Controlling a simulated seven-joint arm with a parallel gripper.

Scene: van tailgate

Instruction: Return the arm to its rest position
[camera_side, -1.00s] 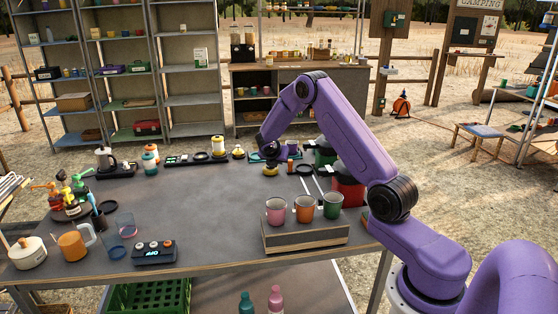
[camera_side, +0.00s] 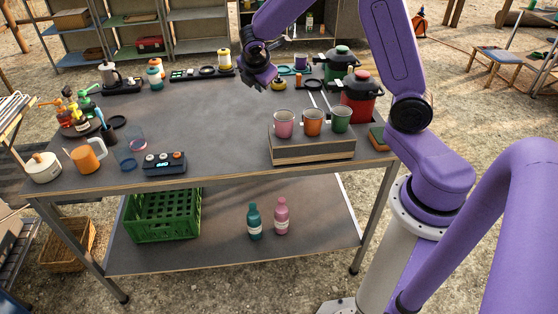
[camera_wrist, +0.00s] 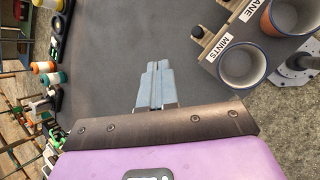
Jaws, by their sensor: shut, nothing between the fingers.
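My purple arm (camera_side: 390,60) reaches up and over the back of the grey table, its top cut off by the picture edge in the side view. The side view is too small to show the fingers clearly.
The table (camera_side: 210,125) has a clear middle. Pink (camera_side: 284,123), orange (camera_side: 313,122) and green (camera_side: 341,119) cups stand on a raised block at right. Red (camera_side: 361,92) and green (camera_side: 340,62) pots stand behind. Bottles, jars and a small control box (camera_side: 165,162) line the left side.

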